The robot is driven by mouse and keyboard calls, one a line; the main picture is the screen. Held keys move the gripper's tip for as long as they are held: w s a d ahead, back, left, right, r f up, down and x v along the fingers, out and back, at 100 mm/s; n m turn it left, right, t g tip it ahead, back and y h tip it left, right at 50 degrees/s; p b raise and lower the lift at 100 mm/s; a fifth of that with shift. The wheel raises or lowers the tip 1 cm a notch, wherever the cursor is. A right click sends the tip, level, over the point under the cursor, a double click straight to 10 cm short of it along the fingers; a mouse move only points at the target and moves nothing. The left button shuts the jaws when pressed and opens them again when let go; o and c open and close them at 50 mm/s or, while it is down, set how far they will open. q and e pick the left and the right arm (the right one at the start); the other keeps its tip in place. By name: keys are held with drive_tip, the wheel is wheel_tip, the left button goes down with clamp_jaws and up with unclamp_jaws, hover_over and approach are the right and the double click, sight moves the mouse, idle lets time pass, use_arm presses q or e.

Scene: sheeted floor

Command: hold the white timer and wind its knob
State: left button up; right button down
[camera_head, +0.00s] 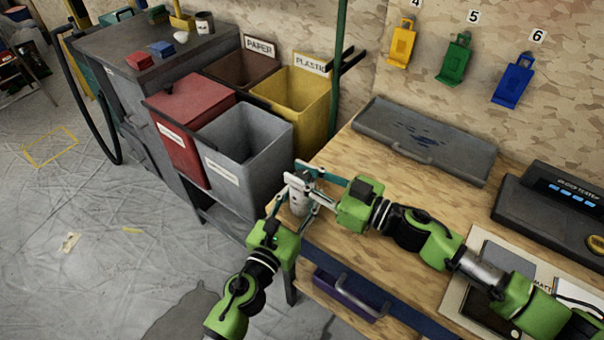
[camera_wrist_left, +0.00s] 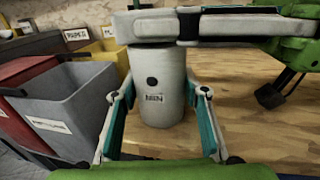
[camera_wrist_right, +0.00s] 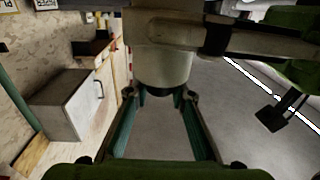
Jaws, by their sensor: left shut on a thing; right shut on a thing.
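The white timer (camera_head: 298,205) is a small upright cylinder at the left edge of the wooden bench, partly hidden by both grippers. In the left wrist view the timer (camera_wrist_left: 162,85) shows a dark dot and a small label, and its top is covered by my right gripper. My left gripper (camera_wrist_left: 160,98) is shut around the timer's body, one finger on each side. My right gripper (camera_head: 304,178) is at its top. In the right wrist view the right fingertips (camera_wrist_right: 164,95) close on a dark part at the timer's end, where the knob is mostly hidden.
A grey bin (camera_head: 240,165), a red bin (camera_head: 185,115) and a yellow bin (camera_head: 305,95) stand left of the bench. A grey tray (camera_head: 425,140) lies at the bench's back. A dark tester device (camera_head: 550,215) is at right. The bench between is partly free.

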drive_tip(key=m+t+h, duration=0.5)
drive_tip(key=shift+a+r, duration=0.1)
drive_tip(key=shift+a, duration=0.05)
drive_tip(key=shift+r+m+t+h, duration=0.1)
drive_tip(key=shift+m+t+h, duration=1.2)
drive_tip(key=shift+h, duration=0.7)
drive_tip(key=shift+d+m+h, duration=0.2)
drive_tip(key=shift+m+h, duration=0.1)
drive_tip(key=shift+h, duration=0.2)
drive_tip(key=c, duration=1.7)
unclamp_jaws()
drive_tip(key=shift+s+d+f, duration=0.15)
drive_tip(key=shift+s+f, duration=0.05)
drive_tip(key=shift+s, duration=0.1)
drive_tip(key=v, duration=1.1)
drive_tip(key=shift+s+r, duration=0.1)
drive_tip(key=shift+s, duration=0.1)
